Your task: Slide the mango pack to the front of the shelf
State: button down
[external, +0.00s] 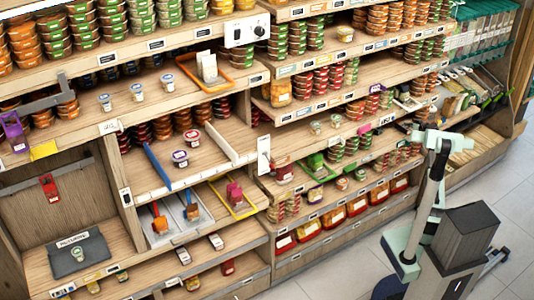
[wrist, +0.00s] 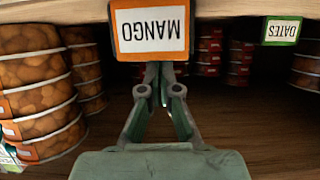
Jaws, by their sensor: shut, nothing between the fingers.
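A white card with an orange border reads MANGO (wrist: 150,30), upside down in the wrist view, at the pale shelf edge. Stacks of round packs with orange contents (wrist: 38,75) stand left of it. I cannot tell which pack is the mango pack. My gripper (wrist: 159,82) is shut and empty; its fingertips reach up to the card's lower edge and are partly hidden by it. I cannot tell whether they touch it. In the external view my arm (external: 438,170) stands at the right, before the shelves; the fingertips cannot be made out there.
A green-bordered DATES card (wrist: 282,30) is at the right of the wrist view. Dark red stacked packs (wrist: 210,55) stand further in. Bare wood (wrist: 265,125) lies around my fingers. In the external view, crowded shelves fill the left and middle; the floor (external: 345,270) in front is clear.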

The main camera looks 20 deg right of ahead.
jog(key=s+d+b, duration=0.1)
jog(key=s+d, duration=0.2)
jog(key=s, duration=0.8)
jog(key=shift+s+d+r, duration=0.15)
jog(key=shift+s+d, duration=0.05)
jog(key=shift+s, duration=0.05)
jog(key=s+a+f+m+g+p, duration=0.1)
jog(key=s+a+f+m+g, duration=0.35)
jog(key=f, duration=0.65)
jog(key=s+a+f+m+g+p, duration=0.1)
jog(key=s+a+f+g, duration=0.2)
jog(key=s+a+f, duration=0.6)
jog(key=s+a+f+m+g+p, duration=0.1)
jog(key=s+a+f+m+g, duration=0.15)
jog(key=f, duration=1.05)
jog(key=s+a+f+n+g+h+p, duration=0.1)
jog(key=s+a+f+g, duration=0.2)
jog(key=s, duration=0.8)
jog(key=s+a+f+n+g+h+p, duration=0.1)
jog(key=s+a+f, duration=0.5)
jog(key=s, duration=0.6)
jog(key=s+a+f+n+g+h+p, duration=0.2)
jog(key=s+a+f+g, duration=0.2)
jog(key=s, duration=0.8)
jog(key=a+g, duration=0.2)
jog(key=a, duration=0.2)
jog(key=shift+s+a+f+n+p, duration=0.25)
jog(key=shift+f+n+p, duration=0.05)
jog(key=shift+f+p, duration=0.1)
